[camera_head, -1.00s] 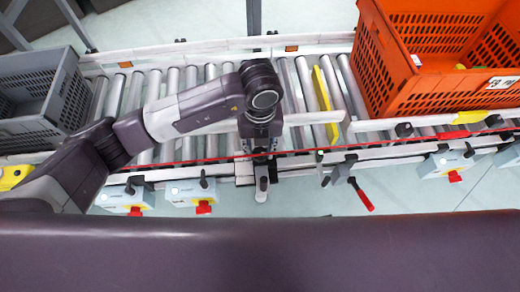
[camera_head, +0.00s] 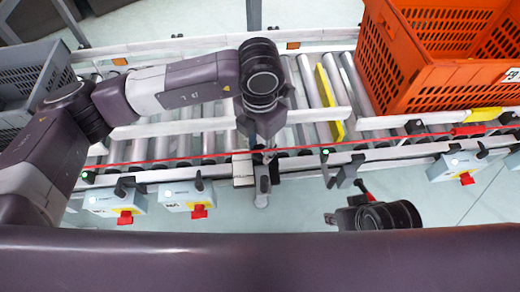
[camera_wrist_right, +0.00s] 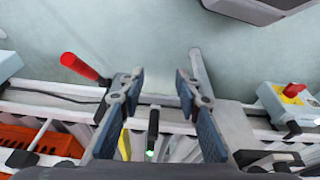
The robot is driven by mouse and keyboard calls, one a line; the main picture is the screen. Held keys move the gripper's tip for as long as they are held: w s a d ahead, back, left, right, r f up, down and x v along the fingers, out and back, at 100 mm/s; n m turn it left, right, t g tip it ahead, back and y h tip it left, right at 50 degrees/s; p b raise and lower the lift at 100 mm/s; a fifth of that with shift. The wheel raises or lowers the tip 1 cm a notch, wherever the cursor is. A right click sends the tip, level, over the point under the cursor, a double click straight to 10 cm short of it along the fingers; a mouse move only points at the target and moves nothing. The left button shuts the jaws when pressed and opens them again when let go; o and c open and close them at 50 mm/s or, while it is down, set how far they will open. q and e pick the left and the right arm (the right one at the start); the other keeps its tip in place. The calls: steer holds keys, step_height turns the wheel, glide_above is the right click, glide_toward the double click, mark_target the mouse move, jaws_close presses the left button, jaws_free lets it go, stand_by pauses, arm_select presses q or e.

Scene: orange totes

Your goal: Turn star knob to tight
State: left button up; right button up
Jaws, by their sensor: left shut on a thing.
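My left gripper (camera_head: 264,152) is at the front rail of the roller conveyor, pointing down. It is shut on a small part at the rail's grey bracket (camera_head: 243,170). The jaws hide that part, and I cannot make out a star-shaped knob. A grey post (camera_head: 262,186) sticks out below; it also shows in the right wrist view (camera_wrist_right: 200,70). My right gripper (camera_wrist_right: 160,82) is open, with nothing between its fingers. In the head view it is in front of the rail at lower right. A red handle (camera_wrist_right: 82,66) is beside its fingers.
An orange tote (camera_head: 405,75) stands on the rollers at right, a grey crate (camera_head: 20,85) at far left. A yellow bar (camera_head: 328,100) crosses the rollers. Control boxes with red knobs (camera_head: 188,198) hang along the front rail. Pale floor shows in front of it.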

mark_target(260, 151)
arm_select(q)
steer(key=shift+m+b, duration=0.5)
steer(key=shift+m, duration=0.2)
steer(key=o, duration=1.1)
steer(key=shift+o, duration=0.2)
steer(key=shift+r, duration=0.1)
step_height(260, 151, up, 12)
